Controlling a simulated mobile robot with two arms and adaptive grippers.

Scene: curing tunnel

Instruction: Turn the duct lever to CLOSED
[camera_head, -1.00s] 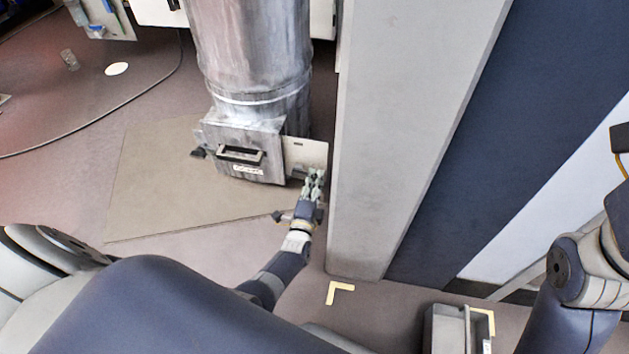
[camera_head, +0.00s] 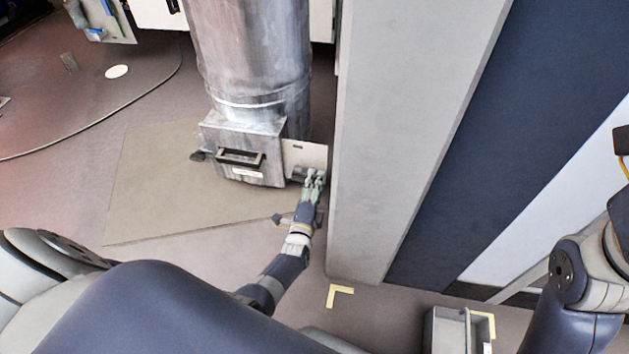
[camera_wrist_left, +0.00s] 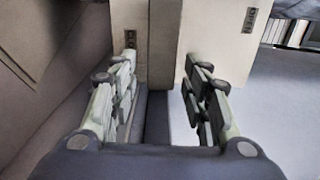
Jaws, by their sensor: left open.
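The duct (camera_head: 250,60) is a large grey metal pipe ending in a box (camera_head: 275,165) with a black handle and a small white label. A pale plate (camera_head: 305,155) sticks out from the box's right side. My left gripper (camera_head: 316,174) is at the plate's lower edge. In the left wrist view the open fingers (camera_wrist_left: 163,90) stand either side of a grey-brown upright bar (camera_wrist_left: 163,42), which looks like the lever, apart from it. Pale plate faces with small dark labels (camera_wrist_left: 250,18) lie behind, too small to read. My right gripper is out of view.
A tall grey pillar (camera_head: 400,120) stands close to the right of my left gripper. A mat (camera_head: 150,190) lies on the floor left of the duct. A grey bin (camera_head: 432,325) stands at the bottom right, near yellow corner marks (camera_head: 339,291).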

